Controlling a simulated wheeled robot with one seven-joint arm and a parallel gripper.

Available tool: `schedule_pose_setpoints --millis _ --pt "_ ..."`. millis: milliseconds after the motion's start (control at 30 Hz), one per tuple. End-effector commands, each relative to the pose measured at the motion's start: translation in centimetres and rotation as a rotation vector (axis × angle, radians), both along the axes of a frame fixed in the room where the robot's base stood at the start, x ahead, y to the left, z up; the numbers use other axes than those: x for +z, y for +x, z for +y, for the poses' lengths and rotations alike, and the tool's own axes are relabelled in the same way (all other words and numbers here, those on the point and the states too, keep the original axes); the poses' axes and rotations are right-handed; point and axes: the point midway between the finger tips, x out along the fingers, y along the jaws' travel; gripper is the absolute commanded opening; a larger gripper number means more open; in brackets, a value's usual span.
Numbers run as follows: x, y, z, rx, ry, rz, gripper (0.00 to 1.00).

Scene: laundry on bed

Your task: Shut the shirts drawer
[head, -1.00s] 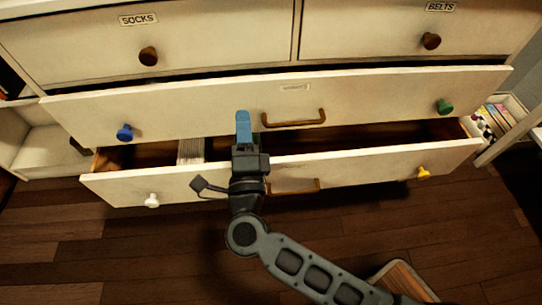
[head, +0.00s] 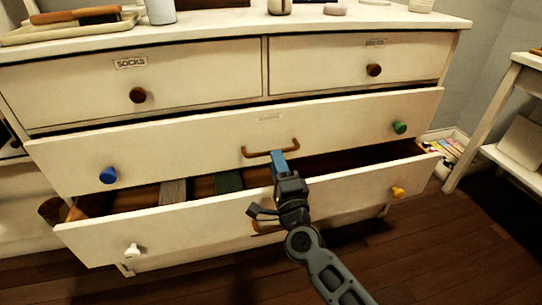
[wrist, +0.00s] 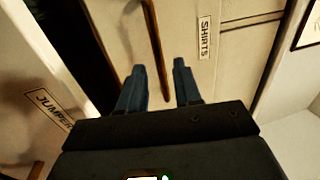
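The shirts drawer (head: 200,154) is the wide cream middle drawer in the head view, with a blue knob (head: 108,175), a green knob (head: 400,128) and a brown bar handle (head: 258,154). It stands out somewhat from the chest. My gripper (head: 279,155) is in front of it, at the right part of the handle. In the wrist view, my gripper (wrist: 158,80) has its two blue fingers apart, and the handle (wrist: 155,50) runs through the gap between them in the picture. Contact cannot be told. The SHIRTS label (wrist: 204,38) shows beside it.
The jumper drawer (head: 190,230) below is pulled out further, with folded clothes inside and white and yellow knobs. The socks drawer (head: 80,90) and another top drawer are shut. Items stand on the chest top. A white side table (head: 500,110) is at right.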

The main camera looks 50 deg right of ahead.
Motion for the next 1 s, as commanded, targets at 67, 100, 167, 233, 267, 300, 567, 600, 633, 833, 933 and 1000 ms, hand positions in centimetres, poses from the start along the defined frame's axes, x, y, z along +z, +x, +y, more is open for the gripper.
schedule_pose_setpoints --millis 67,100,167,233,267,300,567,600,633,833,933,1000 --pt "0.2 1.1 -0.7 -0.002 0.000 -0.002 0.34" --pt "0.4 1.6 -1.0 -0.001 0.000 -0.002 0.34" --pt "0.5 2.2 -1.4 0.000 0.000 -0.001 0.34" --pt "0.6 2.8 -1.9 -0.001 0.000 -0.001 0.34" --pt "0.7 3.0 -2.0 -0.001 0.000 0.000 0.34" --pt "0.7 3.2 -2.1 -0.001 0.000 0.000 0.34" --pt "0.8 3.6 -2.4 0.000 0.000 0.000 0.34" --pt "0.8 3.6 -2.4 0.000 0.000 0.000 0.34" --pt "0.8 3.6 -2.4 0.000 0.000 0.000 0.34" --pt "0.8 3.5 -2.3 0.000 0.000 0.000 0.16" --pt "0.8 3.5 -2.3 0.000 0.000 0.000 0.07" --pt "0.8 3.5 -2.3 0.000 0.000 0.000 0.00"
